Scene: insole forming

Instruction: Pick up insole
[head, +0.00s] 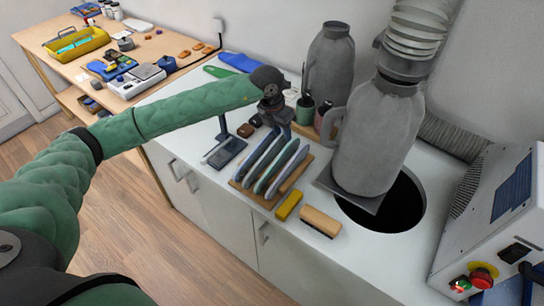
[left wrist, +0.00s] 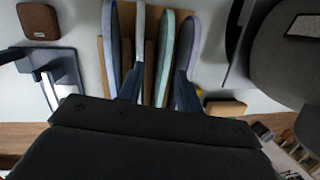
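Several thin insoles (head: 285,170) stand on edge, side by side, in a wooden rack (head: 297,183) on the white counter. The left wrist view shows them from above, with pale blue, white, mint (left wrist: 166,50) and lilac-edged (left wrist: 187,48) edges. My left gripper (head: 277,128) points down over the far end of the rack. In the left wrist view its two dark fingers (left wrist: 158,90) are apart, one by the white insole and one by the lilac-edged insole. The mint insole lies between them. I cannot tell whether the fingers touch any insole. My right gripper is out of view.
A yellow block (head: 289,205) and a wooden brush (head: 320,221) lie in front of the rack. A dark stand (head: 228,152) is to its left. Grey canisters (head: 372,140) and a round hole (head: 400,205) are at right. Cups (head: 305,110) stand behind.

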